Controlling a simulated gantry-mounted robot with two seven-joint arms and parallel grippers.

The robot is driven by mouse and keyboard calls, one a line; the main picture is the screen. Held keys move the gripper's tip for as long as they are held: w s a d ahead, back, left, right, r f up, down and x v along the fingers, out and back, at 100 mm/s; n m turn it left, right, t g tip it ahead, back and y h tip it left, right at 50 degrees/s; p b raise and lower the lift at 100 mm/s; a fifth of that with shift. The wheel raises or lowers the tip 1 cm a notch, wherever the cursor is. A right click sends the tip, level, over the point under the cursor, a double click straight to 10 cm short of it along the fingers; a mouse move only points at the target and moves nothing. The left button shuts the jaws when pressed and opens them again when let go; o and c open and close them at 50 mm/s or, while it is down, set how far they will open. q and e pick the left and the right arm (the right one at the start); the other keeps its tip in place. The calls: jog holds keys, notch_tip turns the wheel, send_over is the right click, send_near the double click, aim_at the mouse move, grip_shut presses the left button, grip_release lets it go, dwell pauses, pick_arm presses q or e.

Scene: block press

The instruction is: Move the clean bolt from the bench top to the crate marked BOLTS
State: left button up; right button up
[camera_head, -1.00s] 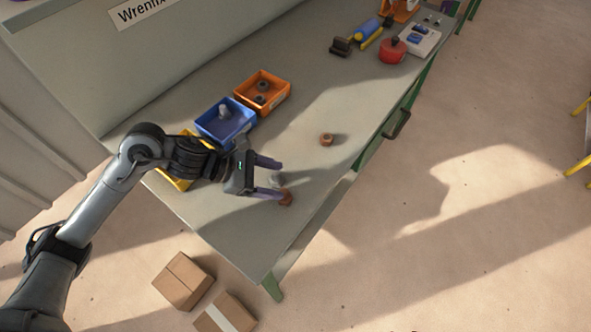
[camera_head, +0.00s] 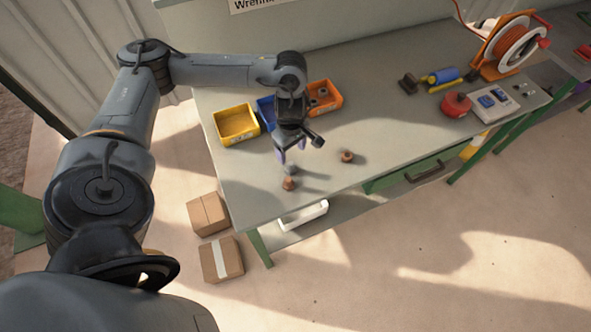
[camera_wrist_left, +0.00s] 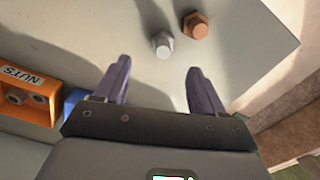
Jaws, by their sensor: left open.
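The clean bolt (camera_head: 291,170) is silver-grey and is on the bench top (camera_head: 245,180) near its front left. It shows clearly in the left wrist view (camera_wrist_left: 162,45), just beyond the gap between the fingertips. My left gripper (camera_head: 291,151) is open and empty above the bench, close to the bolt; its spread fingers also show in the left wrist view (camera_wrist_left: 159,67). No crate marked BOLTS can be read. A blue crate (camera_head: 265,110) is partly hidden behind my gripper, and its label is not visible. My right gripper is not in view.
A rusty bolt (camera_wrist_left: 195,25) stands close beside the clean one. A rusty nut (camera_head: 346,157) lies to the right. An orange crate marked NUTS (camera_wrist_left: 38,82) and a yellow crate (camera_head: 237,138) flank the blue crate. A red round object (camera_head: 456,104) sits farther right.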

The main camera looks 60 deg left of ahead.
aim_at(291, 164)
pick_arm(q)
jog(key=shift+s+d+f+b, duration=0.1)
jog(key=shift+f+b, duration=0.05)
jog(key=shift+f, duration=1.85)
jog(key=shift+s+f+b, duration=0.1)
jog(key=shift+f+b, duration=0.05)
jog(key=shift+f, duration=1.85)
jog(key=c, duration=1.2)
jog(key=shift+c, duration=0.2)
jog(key=shift+r, duration=0.15)
